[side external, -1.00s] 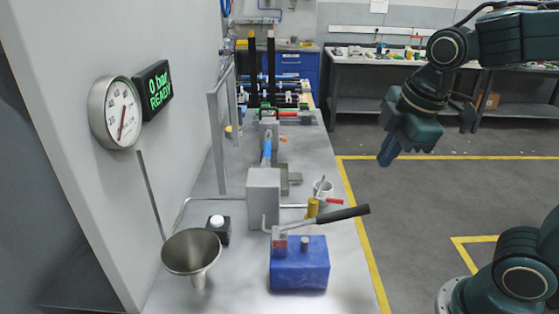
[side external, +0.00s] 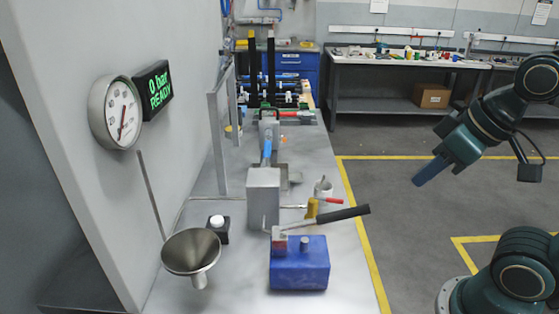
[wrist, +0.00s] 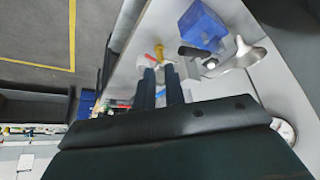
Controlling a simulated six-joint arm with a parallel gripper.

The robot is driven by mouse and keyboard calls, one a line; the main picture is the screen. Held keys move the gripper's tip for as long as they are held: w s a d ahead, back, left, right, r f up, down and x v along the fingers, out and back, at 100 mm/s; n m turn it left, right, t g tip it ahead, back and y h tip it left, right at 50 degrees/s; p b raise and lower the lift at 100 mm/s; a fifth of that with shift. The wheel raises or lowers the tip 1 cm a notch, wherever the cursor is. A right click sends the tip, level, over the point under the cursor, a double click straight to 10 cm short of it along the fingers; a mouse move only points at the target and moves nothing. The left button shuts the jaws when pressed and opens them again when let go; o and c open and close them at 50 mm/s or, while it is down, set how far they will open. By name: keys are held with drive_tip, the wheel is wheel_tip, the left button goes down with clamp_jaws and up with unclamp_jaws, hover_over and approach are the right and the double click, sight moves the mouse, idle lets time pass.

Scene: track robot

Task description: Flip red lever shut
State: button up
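A small red lever (side external: 333,201) sticks out to the right of a brass-yellow valve body (side external: 312,208) on the bench, behind the blue pump block. In the wrist view the red lever (wrist: 148,58) and yellow valve (wrist: 159,50) show small, just beyond my fingertips in the picture. My gripper (side external: 417,182) hangs in the air to the right of the bench, above the floor, well apart from the lever. Its two dark blue fingers (wrist: 160,70) run close together with a narrow gap and nothing held between them.
A black-handled pump lever (side external: 345,213) reaches right above the blue block (side external: 300,270). A metal funnel (side external: 191,251), a black box with a white knob (side external: 217,228) and a white cup (side external: 323,187) stand nearby. The display reads 0 bar READY (side external: 154,90). Open floor lies right of the bench.

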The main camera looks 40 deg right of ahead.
drive_tip(key=o, duration=0.3)
drive_tip(key=shift+o, duration=0.4)
drive_tip(key=shift+w+r, duration=0.25)
drive_tip(key=shift+w, duration=0.2)
drive_tip(key=n+g+y, duration=0.2)
drive_tip(key=n+g, duration=0.4)
drive_tip(key=g, duration=0.1)
hover_over(329, 200)
drive_tip(key=d, duration=0.4)
drive_tip(key=f, duration=0.5)
drive_tip(key=shift+w+f, duration=0.1)
drive_tip(key=shift+w, duration=0.1)
drive_tip(key=x, duration=1.3)
drive_tip(key=shift+f, duration=0.4)
